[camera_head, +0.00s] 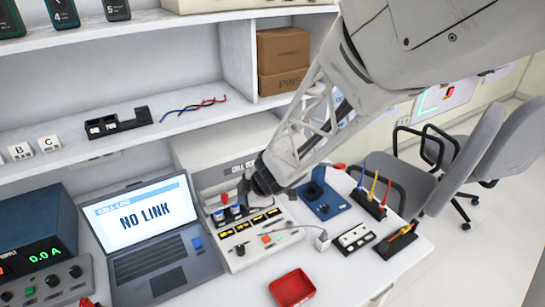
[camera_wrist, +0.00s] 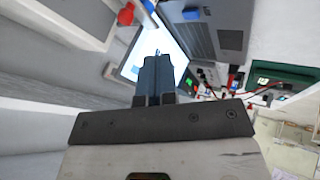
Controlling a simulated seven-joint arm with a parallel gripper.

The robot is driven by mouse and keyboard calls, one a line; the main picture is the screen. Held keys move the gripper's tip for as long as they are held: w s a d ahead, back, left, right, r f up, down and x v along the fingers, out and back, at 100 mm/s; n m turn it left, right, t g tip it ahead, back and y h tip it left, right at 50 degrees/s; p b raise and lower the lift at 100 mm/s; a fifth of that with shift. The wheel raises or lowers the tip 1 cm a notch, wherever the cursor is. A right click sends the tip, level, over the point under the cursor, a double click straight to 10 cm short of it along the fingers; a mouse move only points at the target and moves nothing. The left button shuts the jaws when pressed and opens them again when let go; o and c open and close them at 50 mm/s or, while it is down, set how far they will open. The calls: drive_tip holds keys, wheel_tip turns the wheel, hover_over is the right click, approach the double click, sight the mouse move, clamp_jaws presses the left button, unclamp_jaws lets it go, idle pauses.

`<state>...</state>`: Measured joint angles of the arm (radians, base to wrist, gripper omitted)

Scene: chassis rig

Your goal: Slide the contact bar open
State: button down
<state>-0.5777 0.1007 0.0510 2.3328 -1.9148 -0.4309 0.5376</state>
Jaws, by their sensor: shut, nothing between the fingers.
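The tester (camera_head: 212,160), labelled "CELL TE…", stands in the middle of the bench. Its front deck holds blue-and-white cells (camera_head: 235,210), a red knob (camera_head: 224,198) and a row of black slots with yellow marks (camera_head: 242,227). I cannot pick out the contact bar for certain; my gripper and arm hide part of the tester. My gripper (camera_head: 243,193) is over the tester's deck beside the cells, shut and empty. I cannot tell whether it touches anything. In the wrist view the fingers (camera_wrist: 156,75) are together, with a red knob (camera_wrist: 125,16) at upper left.
A laptop (camera_head: 140,225) reading "NO LINK" stands left of the tester. A red tray (camera_head: 292,288) lies in front. A blue fixture (camera_head: 323,203), a probe rack (camera_head: 372,200) and a white block (camera_head: 354,238) are on the right. A shelf (camera_head: 120,140) runs behind.

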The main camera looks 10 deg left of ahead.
approach(223, 206)
wheel_tip(223, 206, down, 4)
drive_tip(key=s, duration=0.3)
drive_tip(key=shift+w+a+f, duration=0.1)
drive_tip(key=shift+w+a, duration=1.45)
drive_tip(key=shift+w, duration=0.3)
drive_tip(key=shift+w, duration=0.1)
drive_tip(key=w+a, duration=0.4)
drive_tip(key=shift+w+a, duration=0.3)
drive_tip(key=shift+a, duration=0.05)
